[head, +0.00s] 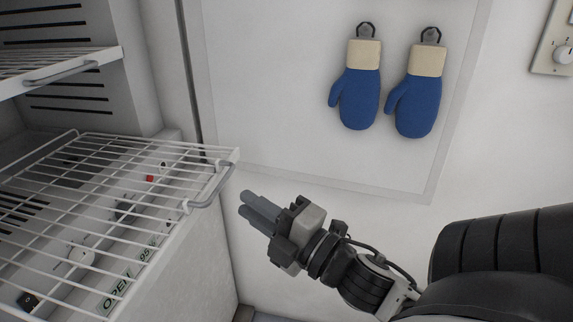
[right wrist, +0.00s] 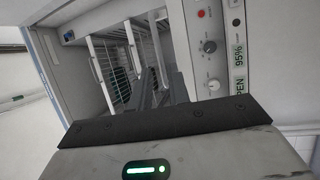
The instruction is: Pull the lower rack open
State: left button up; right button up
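The lower rack (head: 52,187) is a white wire shelf at the left of the head view, with a grey bar handle (head: 213,188) on its front edge. My right gripper (head: 248,207) is just right of this handle, apart from it, with its fingers pointing left. Its two grey fingers lie close together; whether they are shut is unclear. Nothing shows held between them. In the right wrist view the dark fingers (right wrist: 163,92) point towards the white wire racks (right wrist: 101,75) inside the cabinet. My left gripper is not in view.
An upper rack (head: 55,70) with its own handle is above. A control panel (head: 82,257) with knobs and an OPEN label shows below the lower rack. Two blue mitts (head: 357,98) (head: 416,105) hang on the wall. The space right of the rack handle is clear except for my arm.

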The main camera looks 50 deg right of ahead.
jog(key=s+f, duration=0.1)
jog(key=s, duration=0.5)
jog(key=shift+s+d, duration=0.15)
jog(key=shift+d, duration=0.2)
pick_arm(q)
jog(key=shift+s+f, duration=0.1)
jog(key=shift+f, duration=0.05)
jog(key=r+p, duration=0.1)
jog(key=p, duration=0.3)
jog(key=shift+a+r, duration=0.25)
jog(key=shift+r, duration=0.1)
pick_arm(e)
jog(key=a+f+m+g, duration=0.4)
jog(key=a+f+m, duration=0.3)
jog(key=f, duration=0.3)
jog(key=w+a+f+m+g+y, duration=0.1)
jog(key=a+f+m+g, duration=0.4)
jog(key=a+f+m, duration=0.3)
notch_tip(320, 180, down, 2)
jog(key=shift+a+m, duration=0.15)
jog(key=shift+m, duration=0.55)
